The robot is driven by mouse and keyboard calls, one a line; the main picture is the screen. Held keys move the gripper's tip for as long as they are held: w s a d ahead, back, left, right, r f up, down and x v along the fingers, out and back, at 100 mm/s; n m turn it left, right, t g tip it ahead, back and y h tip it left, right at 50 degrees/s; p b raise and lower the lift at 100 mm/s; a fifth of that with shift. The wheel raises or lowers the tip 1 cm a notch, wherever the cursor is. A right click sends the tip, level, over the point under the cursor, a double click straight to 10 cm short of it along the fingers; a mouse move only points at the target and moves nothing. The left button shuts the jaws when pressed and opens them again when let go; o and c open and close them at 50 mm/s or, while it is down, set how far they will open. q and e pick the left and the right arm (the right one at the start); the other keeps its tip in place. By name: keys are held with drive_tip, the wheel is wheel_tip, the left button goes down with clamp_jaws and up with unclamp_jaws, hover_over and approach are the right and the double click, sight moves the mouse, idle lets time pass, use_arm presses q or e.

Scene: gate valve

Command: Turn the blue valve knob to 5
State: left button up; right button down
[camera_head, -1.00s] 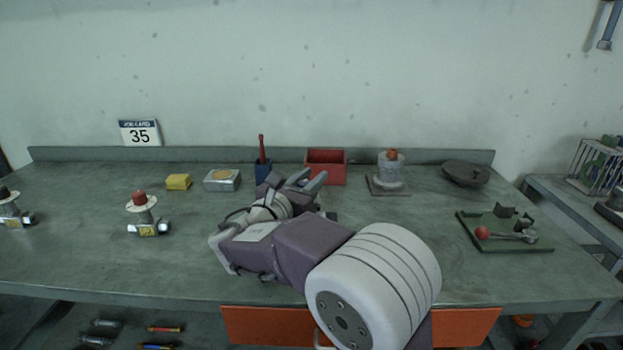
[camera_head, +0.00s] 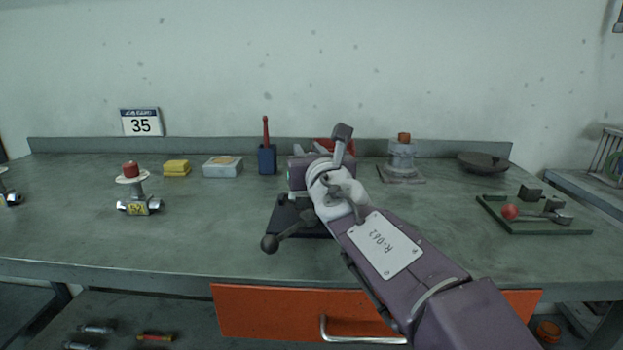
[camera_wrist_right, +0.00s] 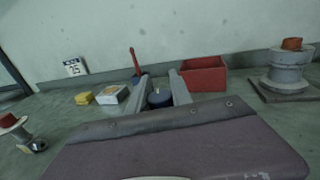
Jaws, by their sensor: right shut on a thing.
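My right gripper (camera_head: 312,155) reaches over the middle of the bench, mostly hidden by its own wrist in the head view. In the right wrist view, its two grey fingers (camera_wrist_right: 160,84) stand on either side of a dark blue round knob (camera_wrist_right: 160,98) and are shut on it. The knob and the valve body under it are hidden behind my arm in the head view. I cannot read the knob's scale or pointer. My left gripper is not in view.
A dark base with a ball-ended handle (camera_head: 285,222) shows under my wrist. Behind stand a blue holder (camera_head: 267,160) and a red box (camera_wrist_right: 205,76). A red-knobbed valve (camera_head: 138,200) stands left; a green tray (camera_head: 535,226) lies right.

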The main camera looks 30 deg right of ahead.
drive_tip(key=n+y+b, duration=0.1)
drive_tip(key=b, duration=0.1)
drive_tip(key=n+y+b, duration=0.1)
drive_tip(key=y+b, duration=0.1)
drive_tip(key=n+y+b, duration=0.1)
drive_tip(key=y+b, duration=0.1)
drive_tip(key=shift+w+a+f+t, duration=0.1)
drive_tip(key=shift+a+f+t, duration=0.2)
drive_tip(key=shift+f, duration=0.05)
drive_tip(key=shift+a+r+n+y+b, duration=0.15)
drive_tip(key=shift+a+n+y+b, duration=0.1)
drive_tip(key=shift+n+y+b, duration=0.55)
drive_tip(key=shift+a+r+n+y+b, duration=0.2)
drive_tip(key=shift+n+y, duration=0.3)
drive_tip(key=shift+y, duration=0.6)
drive_tip(key=c, duration=1.1)
unclamp_jaws()
drive_tip(key=shift+a, duration=0.1)
drive_tip(key=shift+c, duration=0.2)
